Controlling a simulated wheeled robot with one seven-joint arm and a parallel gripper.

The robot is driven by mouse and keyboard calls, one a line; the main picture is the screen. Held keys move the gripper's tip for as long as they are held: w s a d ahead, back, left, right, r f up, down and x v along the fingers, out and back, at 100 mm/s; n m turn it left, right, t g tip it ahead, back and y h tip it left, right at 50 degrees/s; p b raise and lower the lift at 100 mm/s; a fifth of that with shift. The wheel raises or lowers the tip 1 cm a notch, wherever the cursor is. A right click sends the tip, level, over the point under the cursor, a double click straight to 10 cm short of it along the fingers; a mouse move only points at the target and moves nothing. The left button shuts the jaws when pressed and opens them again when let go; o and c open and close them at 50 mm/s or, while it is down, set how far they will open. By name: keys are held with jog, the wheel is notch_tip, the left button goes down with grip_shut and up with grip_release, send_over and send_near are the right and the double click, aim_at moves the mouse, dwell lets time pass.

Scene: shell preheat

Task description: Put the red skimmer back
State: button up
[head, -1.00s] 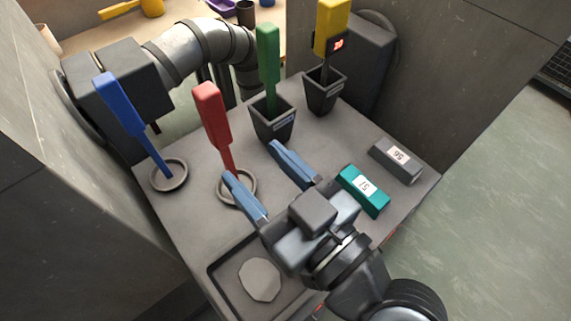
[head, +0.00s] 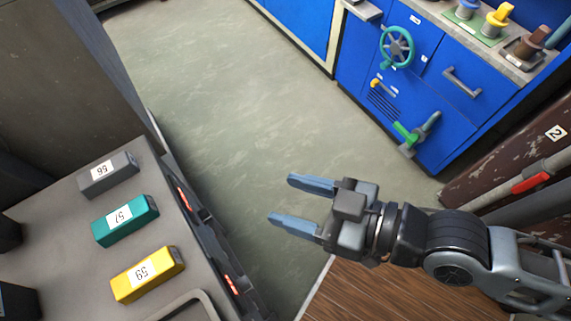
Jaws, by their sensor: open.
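The red skimmer is not in this view. My gripper (head: 279,199) is open and empty, its two blue fingers pointing left. It is above the grey-green floor, to the right of the grey table (head: 62,238) and apart from it. No round dish or holder for the skimmer can be made out clearly here.
A grey block (head: 121,182), a teal block (head: 138,231) and a yellow block (head: 162,283), all labelled, lie along the table's right side. A blue cabinet (head: 354,101) with a teal wheel (head: 391,60) stands at the upper right. Floor (head: 225,110) between is clear.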

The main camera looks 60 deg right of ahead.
jog(key=s+d+r+m+h, duration=0.1)
jog(key=s+d+r+h, duration=0.1)
jog(key=s+d, duration=0.3)
jog(key=s+r, duration=0.1)
jog(key=s, duration=0.2)
jog(key=shift+s+r+h, duration=0.3)
jog(key=shift+r, duration=0.1)
jog(key=shift+d, duration=0.1)
dwell(0.4)
